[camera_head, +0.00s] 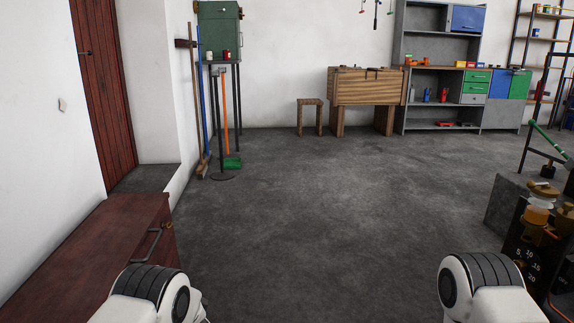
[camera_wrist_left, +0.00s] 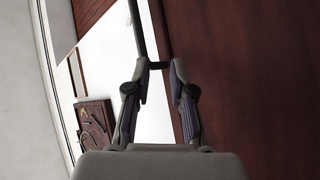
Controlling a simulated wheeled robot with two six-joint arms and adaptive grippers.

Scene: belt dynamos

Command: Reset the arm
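My left gripper (camera_wrist_left: 160,68) shows in the left wrist view with its two fingers apart. Nothing is clearly held between them. A dark metal handle (camera_wrist_left: 137,28) with a short foot lies by the fingertips; I cannot tell whether they touch it. The dark red wood surface (camera_wrist_left: 250,90) fills the right of that view. In the head view only white, black-banded links of my two arms show at the bottom edge. My right gripper is out of view.
A dark red cabinet (camera_head: 82,245) with a metal handle (camera_head: 153,245) stands at the left. Dark equipment with orange jars (camera_head: 538,214) stands at the right. The grey floor (camera_head: 310,220) between is clear. A wooden workbench (camera_head: 365,88) and shelves line the back wall.

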